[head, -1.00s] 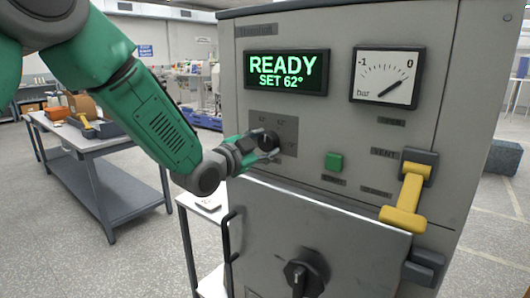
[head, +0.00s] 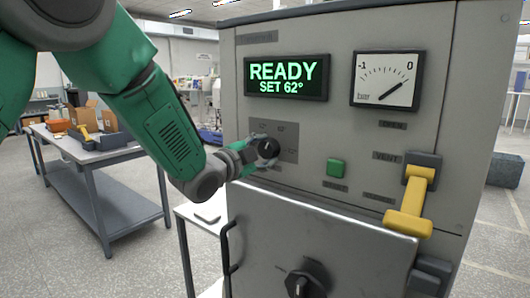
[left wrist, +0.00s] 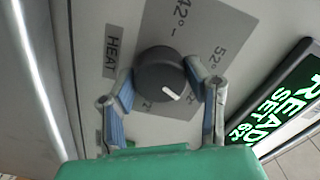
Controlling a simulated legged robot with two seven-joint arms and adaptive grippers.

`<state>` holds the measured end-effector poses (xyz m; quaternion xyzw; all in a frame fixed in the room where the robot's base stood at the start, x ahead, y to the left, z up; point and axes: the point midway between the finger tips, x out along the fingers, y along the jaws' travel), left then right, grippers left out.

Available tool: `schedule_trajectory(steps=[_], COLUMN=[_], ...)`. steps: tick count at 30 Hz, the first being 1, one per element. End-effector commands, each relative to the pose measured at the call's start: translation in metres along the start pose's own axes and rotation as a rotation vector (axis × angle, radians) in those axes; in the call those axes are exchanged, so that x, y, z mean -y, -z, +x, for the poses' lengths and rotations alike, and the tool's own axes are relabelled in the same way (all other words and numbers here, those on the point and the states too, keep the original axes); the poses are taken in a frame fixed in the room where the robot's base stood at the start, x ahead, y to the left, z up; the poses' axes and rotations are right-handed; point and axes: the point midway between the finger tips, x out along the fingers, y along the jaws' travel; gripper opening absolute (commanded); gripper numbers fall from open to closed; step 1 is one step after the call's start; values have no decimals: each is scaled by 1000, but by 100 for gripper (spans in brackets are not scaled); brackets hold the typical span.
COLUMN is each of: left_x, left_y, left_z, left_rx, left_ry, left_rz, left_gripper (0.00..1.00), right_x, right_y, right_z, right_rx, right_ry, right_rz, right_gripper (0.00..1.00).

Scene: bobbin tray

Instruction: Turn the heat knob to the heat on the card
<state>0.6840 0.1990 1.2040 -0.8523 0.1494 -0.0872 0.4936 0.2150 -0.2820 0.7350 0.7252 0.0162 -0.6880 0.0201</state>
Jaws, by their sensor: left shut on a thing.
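The heat knob (head: 267,148) is a dark round dial on a grey scale plate on the machine's front. In the left wrist view the knob (left wrist: 160,72) shows a white pointer line slanting to the lower right. "HEAT", "42°" and "52°" are printed around it; other marks are partly hidden. My left gripper (head: 256,153) is shut on the knob, with one finger on each side in the left wrist view (left wrist: 168,92). The display (head: 287,77) reads "READY SET 62°". I cannot make out a readable card. My right gripper is not in view.
A green button (head: 336,168), a pressure gauge (head: 387,80) and a yellow handle (head: 412,200) are right of the knob. A door (head: 320,235) with a black knob (head: 303,280) is below. A trolley (head: 85,150) with boxes stands at the left.

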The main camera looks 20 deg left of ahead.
Motion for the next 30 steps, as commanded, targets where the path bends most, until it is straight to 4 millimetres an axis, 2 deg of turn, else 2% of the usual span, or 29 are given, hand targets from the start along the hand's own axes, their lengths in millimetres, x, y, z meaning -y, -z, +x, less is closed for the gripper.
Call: schedule_trajectory(steps=[3,4,6,15,19,30], left_x=[-4,-4,-4,-1,0,-2], left_y=[-2,-2,-2,0,0,-2], left_z=[-1,-1,-1,-3,-12,-86], left_rx=[6,6,6,1,2,4], left_ry=[-9,-9,-9,-2,-2,-4], left_rz=[-2,-2,-2,-1,-1,-4], left_gripper=[14,46,64,64,64,64], right_x=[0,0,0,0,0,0], right_y=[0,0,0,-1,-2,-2], right_z=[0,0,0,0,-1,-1], right_rx=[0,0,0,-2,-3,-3], right_ry=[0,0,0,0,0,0], right_rz=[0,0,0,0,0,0], right_gripper=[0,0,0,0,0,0])
